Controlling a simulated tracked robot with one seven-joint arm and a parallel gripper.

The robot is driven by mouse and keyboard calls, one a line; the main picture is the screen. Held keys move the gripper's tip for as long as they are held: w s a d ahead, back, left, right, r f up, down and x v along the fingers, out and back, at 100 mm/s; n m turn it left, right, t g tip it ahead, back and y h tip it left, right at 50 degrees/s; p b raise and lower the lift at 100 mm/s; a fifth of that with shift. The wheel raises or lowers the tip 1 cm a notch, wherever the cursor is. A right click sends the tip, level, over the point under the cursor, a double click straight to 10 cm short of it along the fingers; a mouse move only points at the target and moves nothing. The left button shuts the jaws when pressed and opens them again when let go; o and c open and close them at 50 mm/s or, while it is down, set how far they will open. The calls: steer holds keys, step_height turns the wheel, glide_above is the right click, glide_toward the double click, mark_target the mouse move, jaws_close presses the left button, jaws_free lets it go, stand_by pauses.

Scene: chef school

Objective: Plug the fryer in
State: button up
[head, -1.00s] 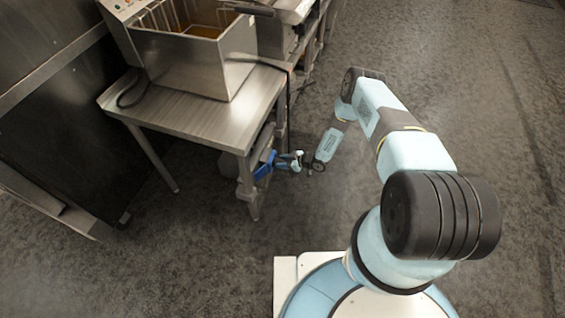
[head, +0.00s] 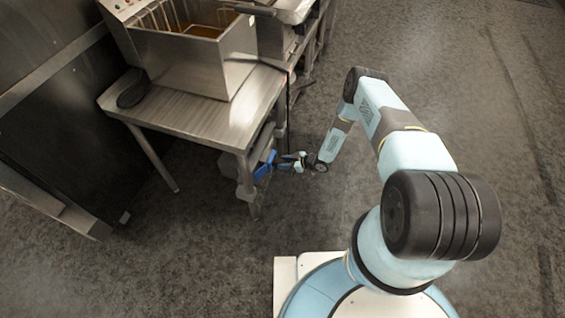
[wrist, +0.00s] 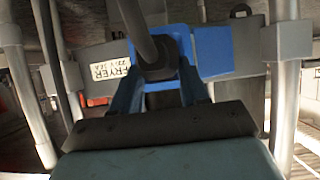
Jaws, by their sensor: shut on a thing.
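The steel fryer (head: 195,62) with baskets and oil stands on a steel table. In the wrist view my gripper (wrist: 160,80) is shut on a dark plug (wrist: 155,62), with its thick cable (wrist: 137,20) running up from it. The plug lies in front of a blue socket housing (wrist: 215,50), mounted on a grey strip beside a label reading FRYER (wrist: 112,70). I cannot tell how deep the plug sits in it. In the head view my gripper (head: 290,160) is low beside the table's right side, close to the blue housing (head: 265,167); the plug is too small to make out.
The table (head: 185,115) has metal legs near my gripper; upright pipes (wrist: 285,75) flank the socket. A dark cable (head: 289,100) hangs down the table's right side. A dark coil (head: 132,90) lies on the tabletop's left. Floor to the right is clear.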

steer(key=shift+s+d, duration=0.2)
steer(key=shift+d, duration=0.4)
steer(key=shift+s+d, duration=0.2)
steer(key=shift+d, duration=0.4)
steer(key=shift+w+a, duration=0.3)
steer(key=shift+a, duration=0.65)
steer(key=shift+w+a, duration=0.3)
steer(key=shift+a, duration=0.6)
stand_by(2.0)
steer(key=shift+d, duration=0.25)
stand_by(0.4)
steer(key=shift+s+d, duration=0.25)
steer(key=shift+d, duration=0.4)
steer(key=shift+s+d, duration=0.25)
steer(key=shift+d, duration=0.4)
steer(key=shift+s+d, duration=0.25)
steer(key=shift+d, duration=0.4)
stand_by(0.3)
